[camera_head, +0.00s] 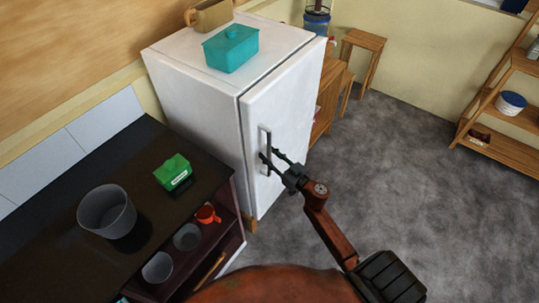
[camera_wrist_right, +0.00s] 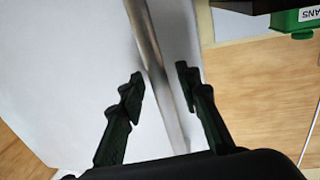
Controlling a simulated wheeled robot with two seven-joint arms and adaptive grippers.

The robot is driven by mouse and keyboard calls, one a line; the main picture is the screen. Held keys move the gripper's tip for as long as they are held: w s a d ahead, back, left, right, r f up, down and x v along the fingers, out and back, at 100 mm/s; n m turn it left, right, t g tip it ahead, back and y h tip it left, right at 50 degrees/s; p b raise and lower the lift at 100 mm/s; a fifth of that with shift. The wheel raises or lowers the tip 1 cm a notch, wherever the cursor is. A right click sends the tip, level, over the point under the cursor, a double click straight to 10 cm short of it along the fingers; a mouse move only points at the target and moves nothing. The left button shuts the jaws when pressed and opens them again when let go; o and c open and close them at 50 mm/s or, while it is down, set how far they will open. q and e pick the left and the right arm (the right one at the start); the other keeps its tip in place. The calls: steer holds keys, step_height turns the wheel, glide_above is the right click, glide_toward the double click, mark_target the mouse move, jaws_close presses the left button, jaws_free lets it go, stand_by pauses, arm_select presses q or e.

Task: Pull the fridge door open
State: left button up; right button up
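The white fridge (camera_head: 195,105) stands against the wall in the head view, and its door (camera_head: 290,105) looks shut. A metal bar handle (camera_head: 265,137) runs upright near the door's left edge. My right gripper (camera_head: 268,154) is at the handle, its dark fingers spread. In the right wrist view the handle (camera_wrist_right: 150,45) passes between the two open fingertips (camera_wrist_right: 160,76), with small gaps visible on both sides. The white door (camera_wrist_right: 70,50) lies behind them. My left gripper is not in view.
A teal lidded box (camera_head: 231,48) and a tan container (camera_head: 210,14) sit on the fridge. Left of it is a dark counter (camera_head: 60,235) with a grey pot (camera_head: 106,212) and a green box (camera_head: 173,172). Grey floor (camera_head: 380,165) is clear to the right, before wooden shelves (camera_head: 500,115).

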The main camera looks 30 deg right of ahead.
steer(key=shift+w, duration=0.1)
steer(key=shift+c, duration=0.4)
jaws_close()
stand_by(0.3)
